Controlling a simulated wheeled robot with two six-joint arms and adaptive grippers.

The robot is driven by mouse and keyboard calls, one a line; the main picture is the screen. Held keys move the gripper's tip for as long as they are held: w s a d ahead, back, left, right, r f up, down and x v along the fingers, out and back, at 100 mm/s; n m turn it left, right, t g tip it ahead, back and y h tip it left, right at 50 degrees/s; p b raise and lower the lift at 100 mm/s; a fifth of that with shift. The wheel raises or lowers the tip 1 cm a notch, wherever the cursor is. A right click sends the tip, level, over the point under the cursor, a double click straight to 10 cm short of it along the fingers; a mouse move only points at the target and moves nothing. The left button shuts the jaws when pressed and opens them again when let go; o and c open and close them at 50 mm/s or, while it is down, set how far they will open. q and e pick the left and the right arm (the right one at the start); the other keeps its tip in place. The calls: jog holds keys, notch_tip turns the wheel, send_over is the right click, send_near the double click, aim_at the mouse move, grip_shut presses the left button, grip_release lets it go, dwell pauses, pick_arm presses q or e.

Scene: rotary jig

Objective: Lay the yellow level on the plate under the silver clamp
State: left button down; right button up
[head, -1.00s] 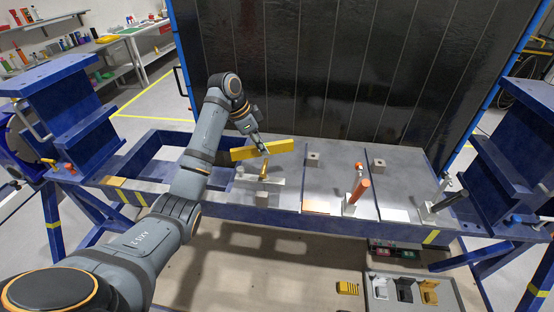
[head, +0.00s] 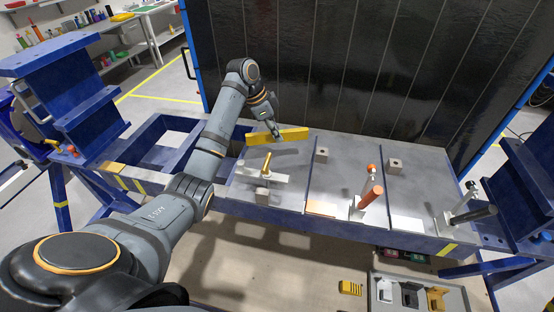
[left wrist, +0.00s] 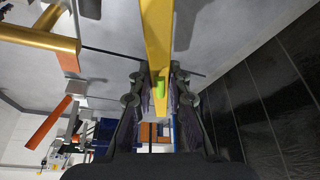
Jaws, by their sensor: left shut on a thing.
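My left gripper (head: 275,132) is shut on the yellow level (head: 292,134), a long flat bar held roughly level above the back of the left plate (head: 242,181). In the left wrist view the level (left wrist: 156,35) runs between the fingers, with its green vial showing. A clamp with a gold handle (head: 267,162) and silvery bar (head: 262,177) stands on that plate, in front of the level and apart from it. An orange-handled clamp (head: 371,196) and a black-handled clamp (head: 473,214) stand farther right. I cannot tell which clamp is called silver. My right gripper is out of view.
Small grey blocks (head: 321,155) stand on the bench plates. A dark panel (head: 370,75) rises close behind the bench. Blue frames (head: 75,90) flank it. A grey bin (head: 410,290) with several parts sits below at the front right.

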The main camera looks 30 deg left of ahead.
aim_at(273, 142)
pick_arm(q)
notch_tip(273, 142, down, 5)
jog(key=shift+p, duration=0.85)
jog(key=shift+f, duration=0.35)
notch_tip(273, 142, down, 3)
jog(key=shift+f+p, duration=0.2)
jog(key=shift+p, duration=0.4)
jog(key=shift+f, duration=0.2)
jog(key=shift+f, duration=0.1)
jog(key=c, duration=1.3)
grip_release()
